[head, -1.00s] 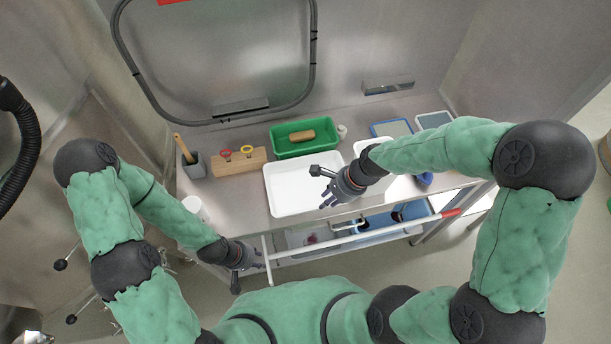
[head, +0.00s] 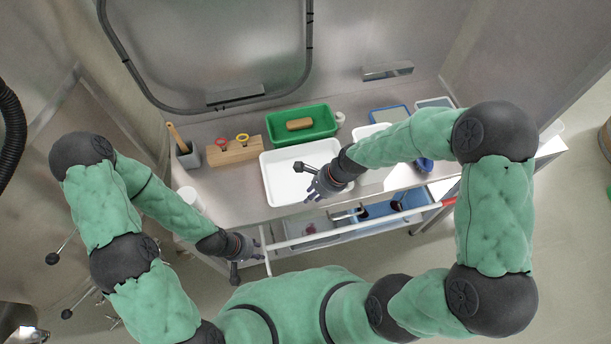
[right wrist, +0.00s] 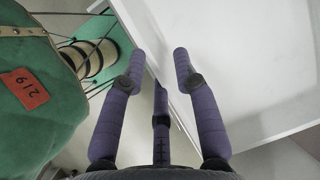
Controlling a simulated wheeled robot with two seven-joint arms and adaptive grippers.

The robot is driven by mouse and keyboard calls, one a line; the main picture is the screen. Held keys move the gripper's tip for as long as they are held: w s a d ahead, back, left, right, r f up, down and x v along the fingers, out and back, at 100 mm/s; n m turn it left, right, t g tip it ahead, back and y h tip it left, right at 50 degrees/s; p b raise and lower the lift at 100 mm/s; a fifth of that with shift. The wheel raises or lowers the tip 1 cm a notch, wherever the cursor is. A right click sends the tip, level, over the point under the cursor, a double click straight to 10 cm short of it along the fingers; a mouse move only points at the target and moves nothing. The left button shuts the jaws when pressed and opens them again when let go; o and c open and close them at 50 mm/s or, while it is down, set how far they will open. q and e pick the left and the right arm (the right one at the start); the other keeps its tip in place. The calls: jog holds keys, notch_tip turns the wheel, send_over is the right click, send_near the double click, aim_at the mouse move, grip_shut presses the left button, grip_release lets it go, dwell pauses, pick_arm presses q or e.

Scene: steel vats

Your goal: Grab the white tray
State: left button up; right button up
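The white tray (head: 281,184) lies flat and empty on the metal counter in the head view. My right gripper (head: 313,192) is over its right front part and hides its right front corner. In the right wrist view, the white tray (right wrist: 235,60) fills the right side. My right gripper (right wrist: 158,68) has its fingers spread apart there, close to the tray's rim; I cannot tell whether they touch it. My left gripper (head: 256,250) is low in front of the counter's left front edge, apart from the tray; its fingers are too small to read.
A green bin (head: 321,133) with a brown block stands behind the tray. A wooden block (head: 232,155) with red and yellow rings and a grey cup (head: 189,158) are left. Blue-edged trays are at the back right.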

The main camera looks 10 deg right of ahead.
jog(key=shift+x, duration=0.95)
grip_shut()
